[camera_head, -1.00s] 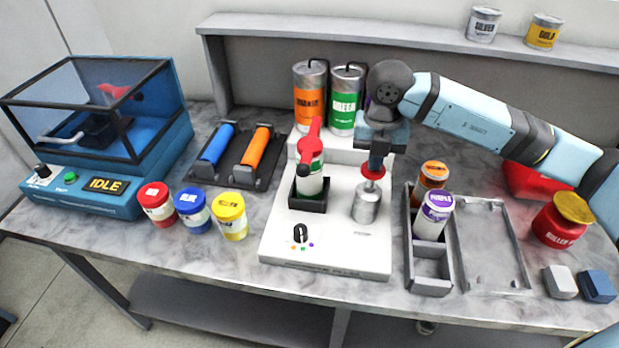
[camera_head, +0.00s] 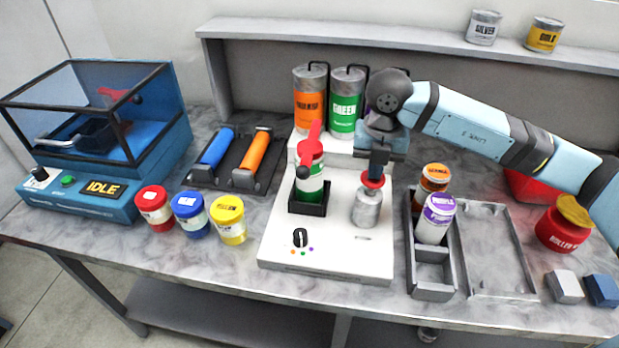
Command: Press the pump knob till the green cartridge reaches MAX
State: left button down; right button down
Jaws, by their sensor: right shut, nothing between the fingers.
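The pump's red knob (camera_head: 373,181) sits on top of a silver pump cylinder (camera_head: 367,209) on the white dispenser base (camera_head: 330,258). My right gripper (camera_head: 376,172) is shut and empty, pointing down with its tips at the knob; I cannot tell whether they touch it. The green-and-white cartridge (camera_head: 310,180) stands upright in a black holder left of the pump, under a red lever-like nozzle (camera_head: 312,143). Its MAX mark and fill level are too small to read. The green can (camera_head: 346,98) stands behind. My left gripper is not in view.
An orange can (camera_head: 310,98) stands beside the green can. A selector dial (camera_head: 300,237) is at the base's front. Red, blue and yellow jars (camera_head: 228,219) stand left. A grey tray with orange and purple cartridges (camera_head: 436,217) is right of the base.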

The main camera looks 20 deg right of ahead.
jog(key=shift+r+p, duration=1.2)
jog(key=shift+r, duration=0.95)
jog(key=shift+f, duration=0.1)
jog(key=shift+f+b, duration=1.7)
jog(key=shift+f, duration=0.5)
jog(key=shift+r+p, duration=1.1)
jog(key=shift+r, duration=1.2)
